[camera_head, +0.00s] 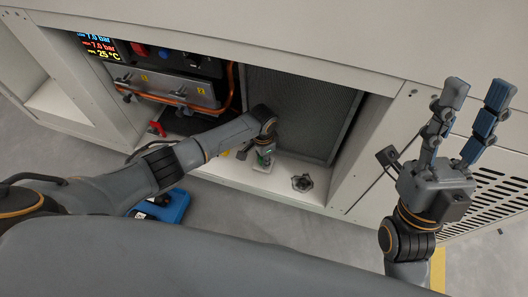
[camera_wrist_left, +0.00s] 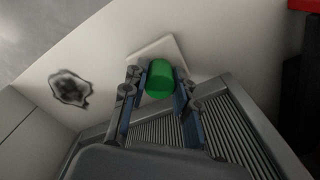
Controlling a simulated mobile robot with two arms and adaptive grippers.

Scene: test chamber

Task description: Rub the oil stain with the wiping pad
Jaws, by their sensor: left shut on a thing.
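The wiping pad is a pale square plate with a green cylindrical handle (camera_wrist_left: 160,78); its plate (camera_wrist_left: 152,49) lies at the shelf surface, and whether it presses on it I cannot tell. My left gripper (camera_head: 264,155) is shut on the green handle, with a finger on each side of it in the left wrist view (camera_wrist_left: 158,90). The oil stain (camera_head: 302,183) is a dark, irregular ring-like patch on the pale shelf, to the right of the pad in the head view. In the left wrist view the stain (camera_wrist_left: 70,88) is left of the pad, apart from it. My right gripper (camera_head: 477,95) is open and empty, raised at the right.
The pale shelf floor lies inside a cabinet bay, with a grey ribbed filter panel (camera_head: 300,110) behind it. A blue case (camera_head: 165,206) stands on the floor.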

